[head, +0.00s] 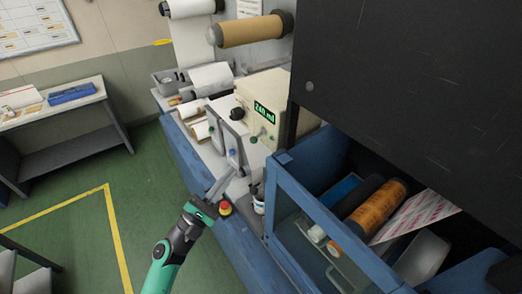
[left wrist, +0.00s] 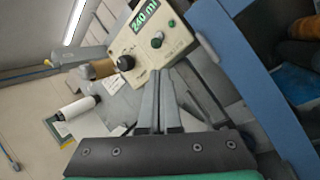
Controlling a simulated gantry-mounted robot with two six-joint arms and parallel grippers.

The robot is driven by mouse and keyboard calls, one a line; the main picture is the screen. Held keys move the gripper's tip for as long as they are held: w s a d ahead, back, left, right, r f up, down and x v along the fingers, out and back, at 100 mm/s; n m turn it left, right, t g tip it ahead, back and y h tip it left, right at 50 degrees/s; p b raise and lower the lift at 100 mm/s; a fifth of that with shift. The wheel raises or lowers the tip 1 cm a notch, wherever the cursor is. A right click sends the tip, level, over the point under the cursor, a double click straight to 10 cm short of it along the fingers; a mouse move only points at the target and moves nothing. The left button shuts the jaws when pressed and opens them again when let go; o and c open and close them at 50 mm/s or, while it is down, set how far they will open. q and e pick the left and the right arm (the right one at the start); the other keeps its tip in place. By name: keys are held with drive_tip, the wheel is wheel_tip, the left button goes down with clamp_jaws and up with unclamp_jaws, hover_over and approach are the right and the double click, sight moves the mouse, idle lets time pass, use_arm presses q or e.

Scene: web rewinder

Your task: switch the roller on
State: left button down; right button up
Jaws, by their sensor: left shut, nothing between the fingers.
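The cream control box (head: 262,90) has a lit green display (head: 264,110) reading about 240, a black knob (head: 237,114) and small buttons on its front. My left gripper (head: 232,174) is shut and empty, below and in front of the box, near the grey panels. Its fingertips (left wrist: 160,74) point toward the box's lower edge; contact cannot be told. An orange roller (head: 375,208) lies inside the blue machine frame. My right gripper is not in view.
A red stop button (head: 225,208) on a yellow base sits beside my left gripper. A small white container (head: 259,204) stands to its right. Grey panels (head: 233,142) stand in front of the box. A large black panel (head: 400,75) covers the upper right. Green floor is open at left.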

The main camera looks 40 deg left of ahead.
sight(258, 136)
use_arm(q)
drive_tip(key=shift+s+a+f, duration=0.1)
drive_tip(key=shift+s+a, duration=0.1)
drive_tip(key=shift+w, duration=0.1)
drive_tip(key=p+x, duration=0.1)
drive_tip(key=x, duration=0.9)
drive_tip(key=shift+p, duration=0.3)
